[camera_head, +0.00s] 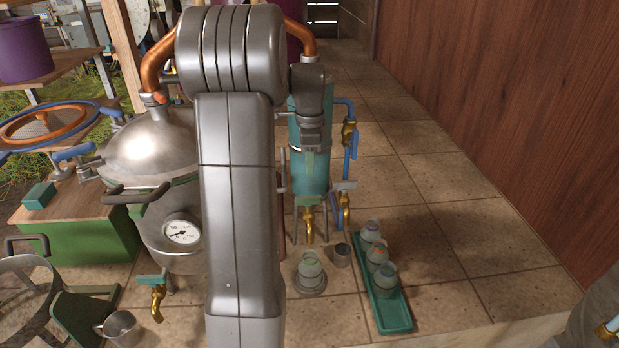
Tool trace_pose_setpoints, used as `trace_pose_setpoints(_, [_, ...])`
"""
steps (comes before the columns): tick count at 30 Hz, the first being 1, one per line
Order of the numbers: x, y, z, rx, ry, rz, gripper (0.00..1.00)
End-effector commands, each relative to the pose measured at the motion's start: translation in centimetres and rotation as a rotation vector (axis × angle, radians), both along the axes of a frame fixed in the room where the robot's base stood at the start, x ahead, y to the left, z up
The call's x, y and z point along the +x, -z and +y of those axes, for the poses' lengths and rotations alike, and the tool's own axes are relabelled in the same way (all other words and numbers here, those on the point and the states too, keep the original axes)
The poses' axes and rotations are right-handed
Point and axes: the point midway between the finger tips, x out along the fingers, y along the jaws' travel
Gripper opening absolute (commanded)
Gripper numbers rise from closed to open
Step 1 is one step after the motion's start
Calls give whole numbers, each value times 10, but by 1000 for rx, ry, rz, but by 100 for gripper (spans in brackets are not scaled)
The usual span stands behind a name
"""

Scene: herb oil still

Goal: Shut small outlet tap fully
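Several brass taps are in view, and I cannot tell for sure which is the small outlet tap. One brass tap (309,224) with a teal handle sits low in front of the teal cylinder (309,185). Another brass tap (345,209) with a grey-blue handle is just right of it. A blue-handled tap (349,133) is higher on the cylinder's right side. A teal-handled tap (157,300) is low on the metal pot (153,150). My gripper (311,158) points down in front of the cylinder, above the low taps; its fingers are too small and dark to read.
A green tray (396,318) with small jars stands on the tiles at right. A jar (310,268) and a metal cup (341,255) stand below the taps. A mug (121,328) is at lower left. My arm hides the middle. Tiled floor at right is clear up to the wooden wall (530,110).

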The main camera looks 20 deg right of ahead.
Motion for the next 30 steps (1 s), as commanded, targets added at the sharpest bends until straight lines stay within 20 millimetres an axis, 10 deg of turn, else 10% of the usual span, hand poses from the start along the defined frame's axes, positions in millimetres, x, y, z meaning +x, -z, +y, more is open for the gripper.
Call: trace_pose_setpoints(30, [0,-26,0,0,0,1,34])
